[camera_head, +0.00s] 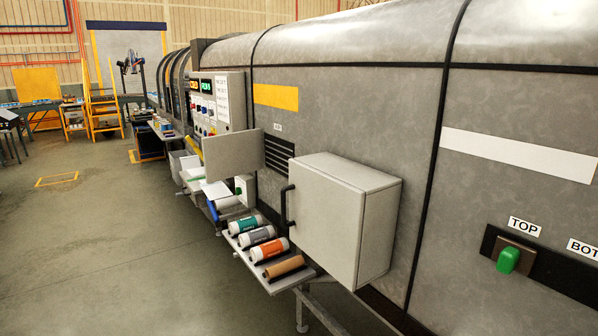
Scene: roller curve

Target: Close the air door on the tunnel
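The tunnel (340,110) is a long grey metal body running from the right foreground to the back left. A flat grey door panel (233,154) stands out from its side, swung open. Beside the panel is a dark slatted vent (279,154), uncovered, with a small label (277,127) above it that seems to read AIR. The panel's edge nearer the vent looks close to the tunnel wall; its hinge is not clear. My gripper is not in view.
A grey box (345,222) with a black handle (288,207) juts from the tunnel nearer me. Below is a shelf (275,287) with several rolls or cans. A control panel (216,103) stands beyond. The floor (110,250) at left is clear.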

